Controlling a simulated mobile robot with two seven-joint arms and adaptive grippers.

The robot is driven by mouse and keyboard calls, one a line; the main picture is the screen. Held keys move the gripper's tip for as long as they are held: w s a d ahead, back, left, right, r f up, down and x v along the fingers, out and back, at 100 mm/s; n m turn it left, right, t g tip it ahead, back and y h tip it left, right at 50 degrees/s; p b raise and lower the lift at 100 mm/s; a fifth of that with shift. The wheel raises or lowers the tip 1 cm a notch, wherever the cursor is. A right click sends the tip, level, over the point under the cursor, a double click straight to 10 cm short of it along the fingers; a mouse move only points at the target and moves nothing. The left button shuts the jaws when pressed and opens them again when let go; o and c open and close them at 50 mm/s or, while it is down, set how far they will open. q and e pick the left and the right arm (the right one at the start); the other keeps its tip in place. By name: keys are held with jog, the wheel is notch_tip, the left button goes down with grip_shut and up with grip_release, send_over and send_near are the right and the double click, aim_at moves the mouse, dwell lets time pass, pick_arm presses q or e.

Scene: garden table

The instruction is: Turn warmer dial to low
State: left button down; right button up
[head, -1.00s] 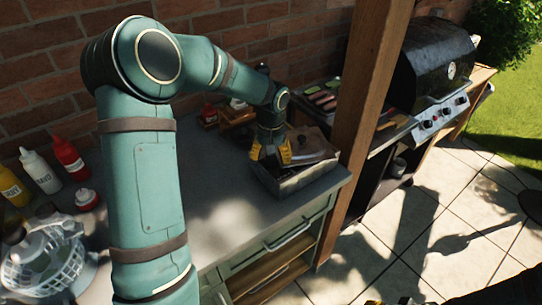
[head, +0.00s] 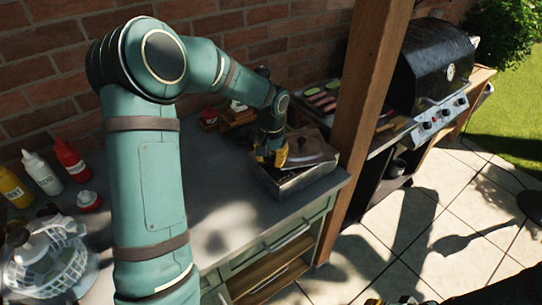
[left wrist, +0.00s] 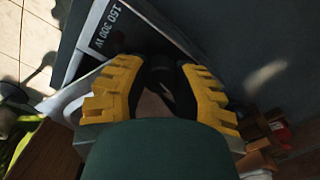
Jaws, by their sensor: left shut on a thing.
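The warmer (head: 316,181) is a metal box with a lid (head: 310,151), on the grey counter beside the wooden post. My left gripper (head: 271,155) is at its left end, pointing down. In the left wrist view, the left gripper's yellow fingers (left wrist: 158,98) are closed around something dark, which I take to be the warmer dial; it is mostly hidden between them. A dark panel printed "150 300 W" (left wrist: 112,28) shows just beyond the fingers. Which setting the dial points to cannot be seen. A small part of my right gripper (head: 374,301) shows at the bottom edge.
A wooden caddy (head: 238,117) is behind my left gripper. The wooden post (head: 366,85) rises right of the warmer, with the grill (head: 434,70) beyond. The middle counter is clear.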

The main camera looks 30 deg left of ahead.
aim_at(271, 158)
pick_arm(q)
jog(key=m+p, duration=0.1)
jog(key=m, duration=0.4)
jog(key=shift+p, duration=0.4)
jog(key=shift+m+p, duration=0.45)
jog(key=shift+m, duration=1.15)
jog(key=c, duration=0.6)
grip_release()
jog(key=shift+c, duration=0.2)
jog(key=shift+r, duration=0.1)
notch_tip(271, 158, up, 12)
